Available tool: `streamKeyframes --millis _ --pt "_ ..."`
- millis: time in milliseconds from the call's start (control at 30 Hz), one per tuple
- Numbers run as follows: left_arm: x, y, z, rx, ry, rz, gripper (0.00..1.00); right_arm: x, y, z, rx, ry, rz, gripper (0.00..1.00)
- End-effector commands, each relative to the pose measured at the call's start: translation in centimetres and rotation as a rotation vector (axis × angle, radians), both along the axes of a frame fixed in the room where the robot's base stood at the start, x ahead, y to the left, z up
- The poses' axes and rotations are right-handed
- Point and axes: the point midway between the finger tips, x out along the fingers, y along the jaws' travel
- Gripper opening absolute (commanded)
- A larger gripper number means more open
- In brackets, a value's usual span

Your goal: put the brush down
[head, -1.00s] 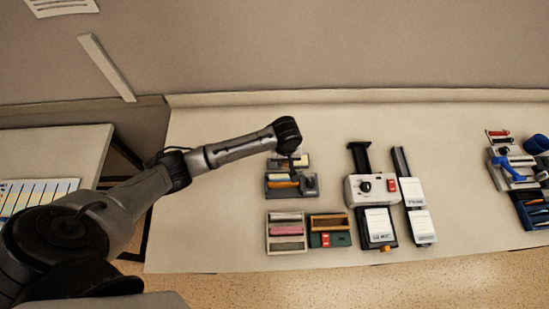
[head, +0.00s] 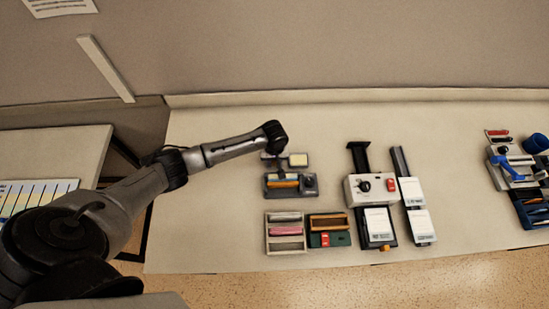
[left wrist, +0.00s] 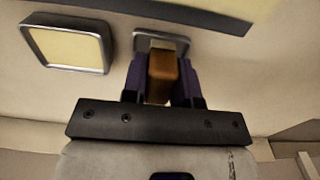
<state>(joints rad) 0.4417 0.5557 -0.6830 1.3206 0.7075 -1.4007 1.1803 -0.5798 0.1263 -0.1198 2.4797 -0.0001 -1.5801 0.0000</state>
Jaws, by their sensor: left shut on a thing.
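The brush (left wrist: 163,78) shows in the left wrist view as a brown wooden block between the two purple fingers of my left gripper (left wrist: 162,82). The gripper is shut on it. A small grey metal-rimmed piece (left wrist: 160,38) lies just beyond the brush; I cannot tell whether they touch. In the head view my left gripper (head: 279,160) points down at the back of the table, just left of a framed cream pad (head: 298,160). The brush is not clear there, being small and behind the wrist. My right gripper is not in view.
The pad also shows in the left wrist view (left wrist: 66,46). A grey holder with an orange bar (head: 283,182) stands in front of the gripper. Further forward are a tray of coloured bars (head: 286,247) and a green-and-orange box (head: 330,240). A white device (head: 372,187) stands right. Table left of these is clear.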

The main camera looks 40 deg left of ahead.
Motion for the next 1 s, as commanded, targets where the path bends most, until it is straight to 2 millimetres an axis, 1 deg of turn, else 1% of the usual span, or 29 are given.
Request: streamKeyframes --millis 167,367,400,667,867,1000 --pt "0.01 -0.01 0.0 0.0 0.0 0.0 0.08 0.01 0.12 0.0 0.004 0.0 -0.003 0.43" --pt "-0.02 -0.02 -0.52 0.001 0.001 0.001 0.08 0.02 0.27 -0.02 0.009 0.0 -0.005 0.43" --pt "-0.02 0.01 -0.58 0.001 0.001 0.001 0.28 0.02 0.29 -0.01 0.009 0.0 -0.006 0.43" --pt "-0.02 0.01 -0.53 0.001 0.001 0.0 0.53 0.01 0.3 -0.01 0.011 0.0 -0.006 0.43" --pt "-0.01 0.01 -0.51 0.001 0.001 0.0 0.53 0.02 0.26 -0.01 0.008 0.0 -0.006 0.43" --pt "0.03 0.02 0.14 0.0 -0.001 -0.001 0.53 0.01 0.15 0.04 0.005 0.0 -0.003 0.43"
